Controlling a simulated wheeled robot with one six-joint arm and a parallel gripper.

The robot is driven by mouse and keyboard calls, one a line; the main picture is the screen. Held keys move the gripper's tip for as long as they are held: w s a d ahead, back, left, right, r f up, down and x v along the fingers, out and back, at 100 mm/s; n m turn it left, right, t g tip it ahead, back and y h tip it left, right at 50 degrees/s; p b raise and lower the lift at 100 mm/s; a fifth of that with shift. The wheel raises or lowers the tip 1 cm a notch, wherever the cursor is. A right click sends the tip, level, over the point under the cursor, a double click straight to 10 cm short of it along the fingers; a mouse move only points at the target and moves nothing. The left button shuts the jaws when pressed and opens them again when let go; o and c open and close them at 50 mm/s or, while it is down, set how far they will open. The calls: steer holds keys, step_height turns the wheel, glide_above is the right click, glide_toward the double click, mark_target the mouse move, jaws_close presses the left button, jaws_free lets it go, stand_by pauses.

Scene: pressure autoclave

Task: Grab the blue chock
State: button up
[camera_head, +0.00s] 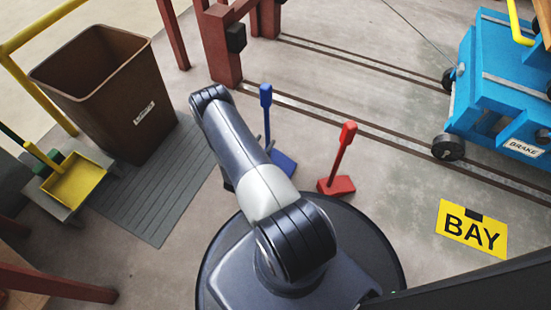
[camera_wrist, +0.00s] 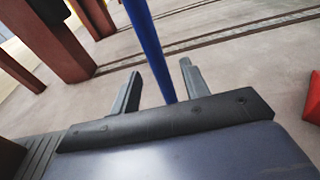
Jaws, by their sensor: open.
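The blue chock (camera_head: 283,164) stands on the floor with its tall handle upright, partly hidden behind my arm in the head view. In the wrist view its blue handle (camera_wrist: 148,42) runs down between the two fingers of my gripper (camera_wrist: 160,74). The fingers are apart, with a gap on both sides of the handle. I cannot tell how deep the handle sits between them. The chock's base is out of the wrist view.
A red chock (camera_head: 338,185) stands just right of the blue one. A blue cart (camera_head: 498,90) is at the right on floor rails, near a yellow BAY sign (camera_head: 472,228). A brown bin (camera_head: 110,90) and yellow tray (camera_head: 77,183) are at the left. Red posts (camera_head: 222,50) rise behind.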

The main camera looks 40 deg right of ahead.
mark_target(266, 139)
steer(key=x, duration=0.1)
steer(key=b+x, duration=0.1)
steer(key=shift+w+d+f, duration=0.15)
steer(key=shift+d+f, duration=0.1)
steer(key=shift+f, duration=0.1)
steer(key=shift+w+d, duration=0.2)
steer(key=shift+d, duration=0.25)
steer(key=shift+r, duration=0.1)
steer(key=shift+c, duration=0.5)
jaws_close()
